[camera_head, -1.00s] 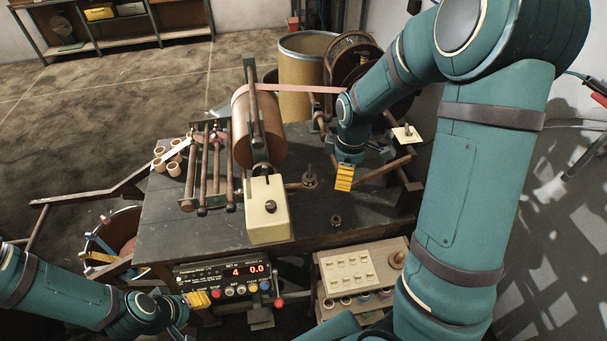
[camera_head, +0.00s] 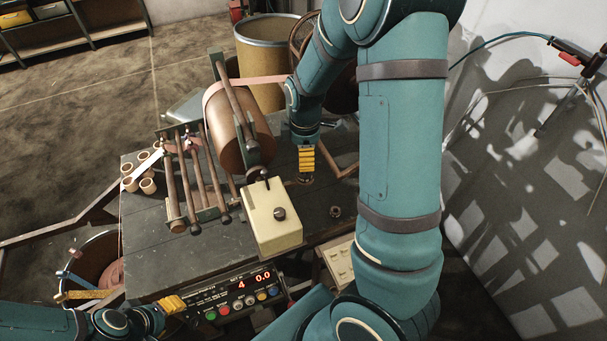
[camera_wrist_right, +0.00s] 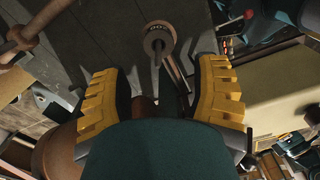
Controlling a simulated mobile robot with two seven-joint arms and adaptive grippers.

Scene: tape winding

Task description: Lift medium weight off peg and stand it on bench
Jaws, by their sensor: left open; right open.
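My right gripper (camera_head: 307,172) is open and points down over the bench (camera_head: 165,245), right of the cream box. A dark round piece (camera_head: 305,180) shows just under its fingertips; the gripper hides most of it, so I cannot tell the weight from its peg. In the right wrist view the two yellow fingers (camera_wrist_right: 160,100) stand apart, with a brown piece (camera_wrist_right: 143,107) between them, partly hidden by the gripper body. A small ringed weight (camera_head: 335,211) stands on the bench nearer the front; it seems to show in the wrist view (camera_wrist_right: 157,42). My left gripper (camera_head: 172,304) is open and empty.
The cream box (camera_head: 272,218) and the brown roll (camera_head: 240,130) stand close left of my right gripper. A control panel (camera_head: 235,293) is on the bench front. A drum (camera_head: 262,65) stands behind. Bare bench lies around the small weight.

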